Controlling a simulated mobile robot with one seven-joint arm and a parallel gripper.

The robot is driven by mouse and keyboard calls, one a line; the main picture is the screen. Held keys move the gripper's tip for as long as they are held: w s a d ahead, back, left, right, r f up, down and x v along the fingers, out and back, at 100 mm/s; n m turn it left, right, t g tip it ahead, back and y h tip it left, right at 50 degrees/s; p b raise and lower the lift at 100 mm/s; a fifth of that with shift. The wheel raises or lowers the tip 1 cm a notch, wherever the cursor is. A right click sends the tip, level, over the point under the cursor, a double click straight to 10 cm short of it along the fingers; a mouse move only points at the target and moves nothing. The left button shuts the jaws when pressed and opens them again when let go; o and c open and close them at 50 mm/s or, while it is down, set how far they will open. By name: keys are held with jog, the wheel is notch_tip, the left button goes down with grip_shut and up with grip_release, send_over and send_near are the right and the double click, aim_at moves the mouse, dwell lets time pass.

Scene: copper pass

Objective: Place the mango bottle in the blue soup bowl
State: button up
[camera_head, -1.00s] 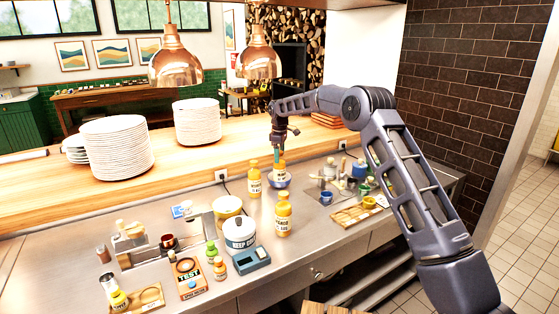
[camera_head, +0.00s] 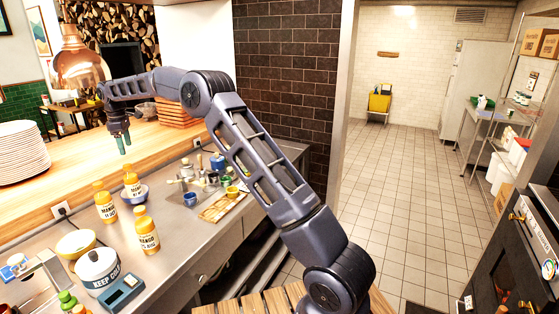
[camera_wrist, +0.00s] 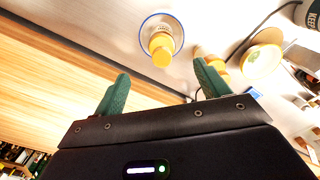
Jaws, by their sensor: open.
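A yellow-capped mango bottle (camera_head: 132,183) stands in the blue-rimmed soup bowl (camera_head: 143,196) on the steel counter. In the wrist view the bottle (camera_wrist: 161,48) is seen from above, inside the bowl's blue rim (camera_wrist: 148,18). My gripper (camera_head: 120,142) is open and empty, above the bottle and apart from it. Its green fingers (camera_wrist: 162,88) are spread wide with nothing between them in the wrist view.
Two similar yellow-capped bottles stand nearby, one left of the bowl (camera_head: 105,204) and one in front (camera_head: 146,234). A white canister (camera_head: 97,270) is at the lower left. A wooden board (camera_head: 219,207) with small items lies to the right. Stacked plates (camera_head: 20,152) stand on the wooden ledge.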

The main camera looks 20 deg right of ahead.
jog(key=s+d+r+m+t, duration=0.1)
jog(key=s+d+r+m, duration=0.1)
jog(key=d+r, duration=0.5)
jog(key=s+d+r+m, duration=0.2)
jog(key=d+r, duration=0.2)
jog(key=d, duration=0.6)
jog(key=s+d+r+m+t, duration=0.1)
jog(key=s+d+r+m, duration=0.15)
jog(key=s+d, duration=0.5)
jog(key=s+d+r+m, duration=0.2)
jog(key=s+d+r, duration=0.15)
jog(key=d, duration=0.75)
jog(key=s+d+f+m+t, duration=0.25)
jog(key=s+d+m, duration=0.25)
jog(key=s+d, duration=1.05)
jog(key=s+d+f+m, duration=0.2)
jog(key=s+f, duration=0.2)
jog(key=s, duration=0.4)
jog(key=s+d+f+m, duration=0.2)
jog(key=s+f, duration=0.3)
jog(key=s, duration=0.3)
jog(key=shift+s+d+f, duration=0.2)
jog(key=shift+d+f, duration=0.05)
jog(key=shift+d, duration=0.3)
